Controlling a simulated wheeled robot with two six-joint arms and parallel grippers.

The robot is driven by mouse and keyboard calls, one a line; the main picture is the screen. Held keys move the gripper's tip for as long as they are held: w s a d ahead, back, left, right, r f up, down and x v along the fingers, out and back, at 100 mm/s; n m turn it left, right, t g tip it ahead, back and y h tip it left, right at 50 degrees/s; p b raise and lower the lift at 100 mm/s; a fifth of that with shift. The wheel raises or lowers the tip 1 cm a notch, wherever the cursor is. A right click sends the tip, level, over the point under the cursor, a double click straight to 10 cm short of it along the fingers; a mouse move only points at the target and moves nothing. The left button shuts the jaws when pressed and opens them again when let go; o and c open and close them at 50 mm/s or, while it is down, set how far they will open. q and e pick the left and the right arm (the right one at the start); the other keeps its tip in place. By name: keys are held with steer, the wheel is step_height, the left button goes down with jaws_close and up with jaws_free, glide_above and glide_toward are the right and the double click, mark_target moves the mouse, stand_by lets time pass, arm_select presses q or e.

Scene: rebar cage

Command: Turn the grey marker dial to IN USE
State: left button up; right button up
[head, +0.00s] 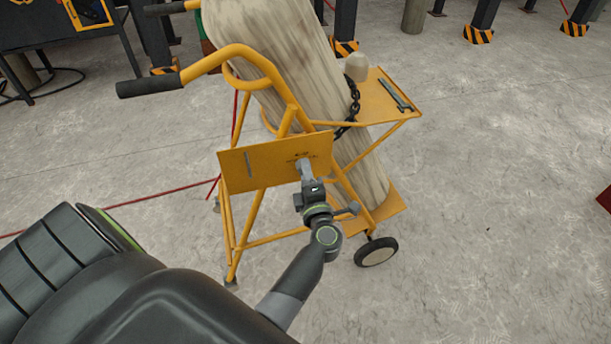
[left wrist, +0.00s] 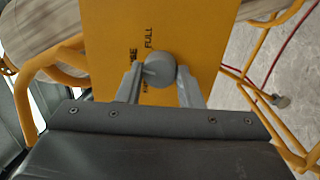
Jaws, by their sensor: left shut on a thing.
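The grey marker dial (left wrist: 160,68) sits on a yellow plate (head: 260,165) fixed to the yellow cylinder trolley. My left gripper (head: 307,176) is at the right part of this plate. In the left wrist view its two fingers stand on either side of the dial, shut on it. The word FULL shows on the plate (left wrist: 205,35) above the dial. Letters ending in SE show beside it, and other lettering is partly hidden by a finger. I cannot tell for sure which word the dial points at. My right gripper is not in view.
A large pale cylinder (head: 262,50) leans in the trolley, held by a dark chain (head: 352,105). A side shelf (head: 376,112) carries a wrench (head: 395,95). The trolley has a black handle grip (head: 148,85) and a wheel (head: 376,251). A red line (head: 165,192) lies on the floor.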

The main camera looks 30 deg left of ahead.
arm_select(q)
steer(key=shift+n+b, duration=0.3)
steer(key=shift+n, duration=0.8)
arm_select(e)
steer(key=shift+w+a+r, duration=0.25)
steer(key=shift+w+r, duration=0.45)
arm_select(q)
steer(key=o, duration=1)
steer(key=shift+d, duration=0.1)
